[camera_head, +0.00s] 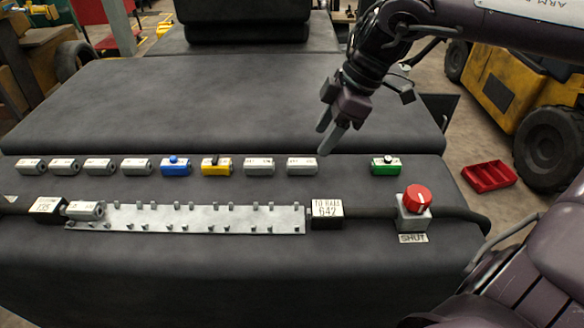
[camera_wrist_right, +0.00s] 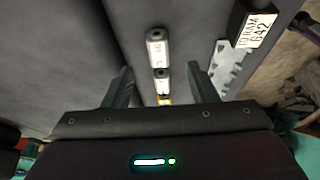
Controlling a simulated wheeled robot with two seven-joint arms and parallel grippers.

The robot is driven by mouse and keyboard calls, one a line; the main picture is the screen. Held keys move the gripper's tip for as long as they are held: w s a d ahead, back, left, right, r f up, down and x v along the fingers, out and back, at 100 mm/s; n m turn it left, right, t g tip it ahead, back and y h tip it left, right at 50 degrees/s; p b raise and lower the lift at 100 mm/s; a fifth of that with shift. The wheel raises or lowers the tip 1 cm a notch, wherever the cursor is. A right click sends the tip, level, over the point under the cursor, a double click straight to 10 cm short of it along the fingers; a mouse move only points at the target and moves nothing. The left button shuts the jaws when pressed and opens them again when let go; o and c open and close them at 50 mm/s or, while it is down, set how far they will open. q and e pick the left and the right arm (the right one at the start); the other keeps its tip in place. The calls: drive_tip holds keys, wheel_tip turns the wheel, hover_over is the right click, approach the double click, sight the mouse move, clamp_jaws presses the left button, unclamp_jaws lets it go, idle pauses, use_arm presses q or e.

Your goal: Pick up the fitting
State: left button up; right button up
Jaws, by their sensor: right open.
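Several grey fittings lie in a row on the dark ledge, among them a grey one (camera_head: 302,166) at the row's right end and another (camera_head: 259,166) beside it. Blue (camera_head: 176,168), yellow (camera_head: 216,166) and green (camera_head: 385,166) fittings share the row. One more grey fitting (camera_head: 85,210) sits at the left end of the toothed metal rail (camera_head: 190,218). My right gripper (camera_head: 327,135) is open and empty, above and just behind the right-end grey fitting. In the right wrist view, two grey fittings (camera_wrist_right: 156,48) (camera_wrist_right: 162,80) appear between the spread fingers (camera_wrist_right: 160,68). My left gripper is out of view.
A block labelled 642 (camera_head: 326,210) ends the rail, with a cable running right to a red knob (camera_head: 418,198) marked SHUT. A red tray (camera_head: 489,176) lies on the floor by a yellow forklift (camera_head: 515,85). The dark surface behind the row is clear.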

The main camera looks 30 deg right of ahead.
sight(304, 162)
drive_tip(key=x, duration=0.1)
drive_tip(key=p+x, duration=0.1)
drive_tip(key=x, duration=0.1)
drive_tip(key=shift+w+a, duration=0.1)
drive_tip(key=shift+w, duration=0.25)
drive_tip(key=shift+s+a+f+p, duration=0.15)
drive_tip(key=shift+a+f+p, duration=0.05)
drive_tip(key=shift+f+p, duration=0.25)
drive_tip(key=p+x, duration=0.1)
drive_tip(key=x, duration=0.2)
drive_tip(key=shift+w+a, duration=0.15)
drive_tip(key=shift+w, duration=0.1)
drive_tip(key=shift+w+a+f, duration=0.15)
drive_tip(key=shift+f, duration=0.3)
drive_tip(key=shift+c, duration=0.7)
drive_tip(key=c, duration=1)
